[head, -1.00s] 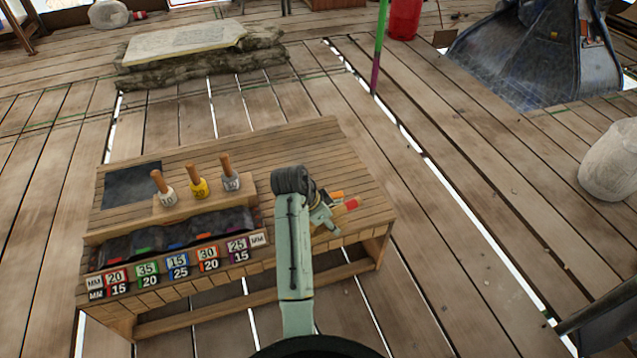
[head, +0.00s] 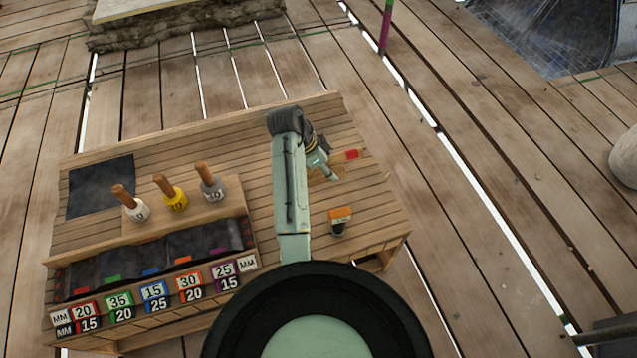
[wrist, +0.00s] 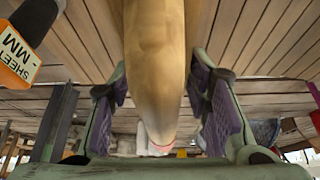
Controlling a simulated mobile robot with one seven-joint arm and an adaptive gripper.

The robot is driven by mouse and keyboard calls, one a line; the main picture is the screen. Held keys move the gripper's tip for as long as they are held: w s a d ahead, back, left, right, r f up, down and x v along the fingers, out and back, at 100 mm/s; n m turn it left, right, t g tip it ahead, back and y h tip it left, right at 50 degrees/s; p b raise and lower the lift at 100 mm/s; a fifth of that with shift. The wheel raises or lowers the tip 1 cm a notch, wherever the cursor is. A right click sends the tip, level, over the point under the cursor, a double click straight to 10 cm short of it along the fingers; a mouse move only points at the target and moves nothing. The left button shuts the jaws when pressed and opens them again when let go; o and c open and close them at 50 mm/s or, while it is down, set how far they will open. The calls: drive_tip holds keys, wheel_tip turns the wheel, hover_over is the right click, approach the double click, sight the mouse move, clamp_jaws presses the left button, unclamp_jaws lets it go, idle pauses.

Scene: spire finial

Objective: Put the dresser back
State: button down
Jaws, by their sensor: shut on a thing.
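The dresser is a pale wooden tool with a red end; its red end (head: 352,154) shows just right of my gripper (head: 325,168) in the head view. In the wrist view its long wooden body (wrist: 155,65) runs between the two purple-padded fingers of my gripper (wrist: 160,105), which is shut on it. My gripper hides much of it in the head view. It is over the right part of the wooden bench (head: 240,130). Whether it touches the bench top cannot be told.
A dark piece with an orange label (head: 340,216) stands on the bench near its right front; it also shows in the wrist view (wrist: 18,52). Three wooden-handled weights (head: 172,195) stand in a block on the left. A numbered tray (head: 250,262) lines the front. The right back is clear.

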hover_over(332, 190)
drive_tip(key=a, duration=0.2)
drive_tip(key=f, duration=0.4)
drive_tip(key=shift+s+d+f+p, duration=0.2)
drive_tip(key=shift+s+f+p, duration=0.05)
drive_tip(key=shift+s+p, duration=0.1)
drive_tip(key=shift+w+f, duration=0.1)
drive_tip(key=shift+f, duration=2.4)
drive_tip(key=c, duration=0.9)
unclamp_jaws()
drive_tip(key=shift+o, duration=0.2)
